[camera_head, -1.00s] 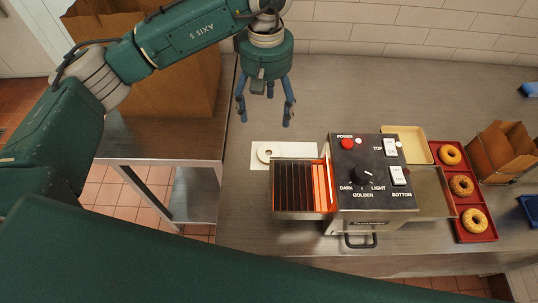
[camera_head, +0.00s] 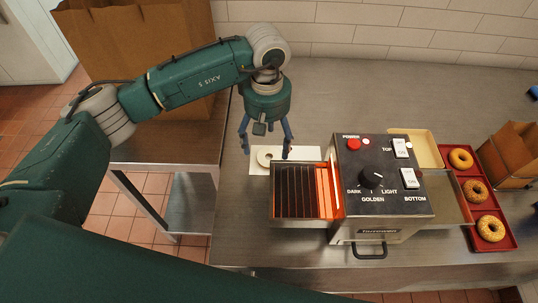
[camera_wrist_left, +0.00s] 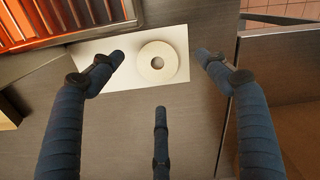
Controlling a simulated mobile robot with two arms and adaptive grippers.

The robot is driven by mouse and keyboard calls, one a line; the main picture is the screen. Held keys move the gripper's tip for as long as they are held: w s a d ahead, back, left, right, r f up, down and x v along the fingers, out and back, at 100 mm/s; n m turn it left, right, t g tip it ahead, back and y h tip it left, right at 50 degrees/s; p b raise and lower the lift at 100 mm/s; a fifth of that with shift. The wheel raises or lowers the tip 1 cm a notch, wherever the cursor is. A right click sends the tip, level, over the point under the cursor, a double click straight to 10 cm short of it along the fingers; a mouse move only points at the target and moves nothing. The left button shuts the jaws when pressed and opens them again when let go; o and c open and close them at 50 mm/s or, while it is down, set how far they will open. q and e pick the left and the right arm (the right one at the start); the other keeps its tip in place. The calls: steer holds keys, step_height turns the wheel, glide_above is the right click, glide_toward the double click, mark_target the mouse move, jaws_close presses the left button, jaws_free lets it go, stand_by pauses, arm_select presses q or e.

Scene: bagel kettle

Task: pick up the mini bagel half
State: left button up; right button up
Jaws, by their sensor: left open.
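The mini bagel half (camera_head: 265,158) is a pale ring lying flat on a white sheet (camera_head: 300,153) on the steel counter, just left of and behind the toaster. In the left wrist view the bagel half (camera_wrist_left: 157,75) shows whole, with its hole visible, beyond and between the spread fingers. My left gripper (camera_head: 265,150) points down above the sheet, with its blue fingers open and empty. In the left wrist view the gripper (camera_wrist_left: 160,70) has a finger on each side of the bagel half and a third below it, apparently not touching it. My right gripper is not in view.
A conveyor toaster (camera_head: 380,180) with a glowing slatted belt (camera_head: 300,190) stands close to the right of the sheet. A red tray (camera_head: 505,212) of bagels and a cream tray (camera_head: 425,150) lie farther right. A paper bag (camera_head: 140,50) stands at left.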

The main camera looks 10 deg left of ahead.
mark_target(269, 153)
arm_select(q)
steer(key=shift+f, duration=0.3)
steer(key=f+p, duration=0.3)
steer(key=f, duration=0.1)
steer(key=shift+d+f, duration=0.2)
steer(key=shift+f, duration=0.25)
steer(key=c, duration=0.9)
